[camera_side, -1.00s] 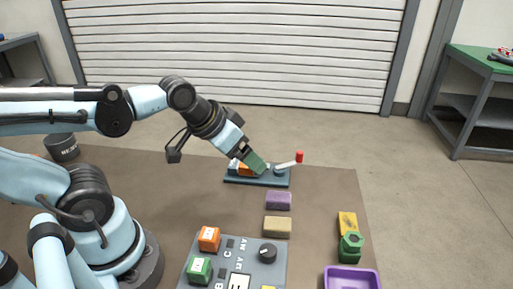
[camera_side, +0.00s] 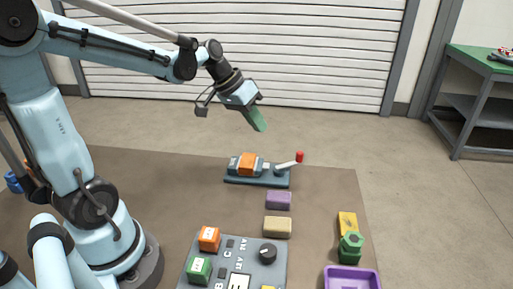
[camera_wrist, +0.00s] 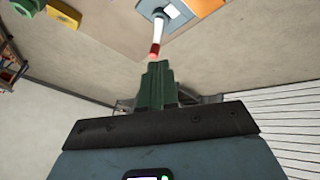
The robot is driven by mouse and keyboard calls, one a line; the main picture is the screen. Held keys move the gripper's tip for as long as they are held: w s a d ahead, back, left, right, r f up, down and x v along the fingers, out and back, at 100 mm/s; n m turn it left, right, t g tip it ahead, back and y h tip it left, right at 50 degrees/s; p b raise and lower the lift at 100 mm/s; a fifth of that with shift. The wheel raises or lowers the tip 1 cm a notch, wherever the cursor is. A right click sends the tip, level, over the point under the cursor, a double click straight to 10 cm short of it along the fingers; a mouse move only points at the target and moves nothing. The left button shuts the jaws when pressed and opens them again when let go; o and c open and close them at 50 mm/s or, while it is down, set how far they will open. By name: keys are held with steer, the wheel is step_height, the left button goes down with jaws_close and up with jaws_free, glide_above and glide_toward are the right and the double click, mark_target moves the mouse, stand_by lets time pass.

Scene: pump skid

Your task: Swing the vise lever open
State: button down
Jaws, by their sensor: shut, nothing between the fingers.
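The vise (camera_side: 247,168) sits on a dark blue base near the back edge of the brown table, with an orange block (camera_side: 247,162) in it. Its pale lever (camera_side: 286,165) with a red tip points to the right and slightly up. In the wrist view the lever (camera_wrist: 167,20) shows at the top, its red end toward my fingers. My gripper (camera_side: 260,122) has green fingers, shut with nothing between them, and is in the air well above the vise. The fingers also show in the wrist view (camera_wrist: 155,85), apart from the lever.
A purple block (camera_side: 278,200) and a tan block (camera_side: 277,227) lie in front of the vise. A grey control panel (camera_side: 262,275) is nearer, with a purple tray (camera_side: 351,279) and a green part (camera_side: 350,246) to its right. The air around my gripper is clear.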

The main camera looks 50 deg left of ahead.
steer(key=w+a+f+h, duration=0.1)
steer(key=w+a, duration=0.2)
steer(key=a, duration=0.2)
steer(key=shift+w+a+f+t, duration=0.15)
steer(key=shift+a+f+t, duration=0.15)
steer(key=shift+f, duration=0.05)
steer(key=x, duration=1)
steer(key=shift+d+f, duration=0.1)
steer(key=shift+d, duration=0.2)
steer(key=d, duration=0.2)
steer(key=shift+w+d, duration=0.25)
steer(key=shift+w, duration=0.05)
steer(key=shift+w+d, duration=0.15)
steer(key=shift+d, duration=0.4)
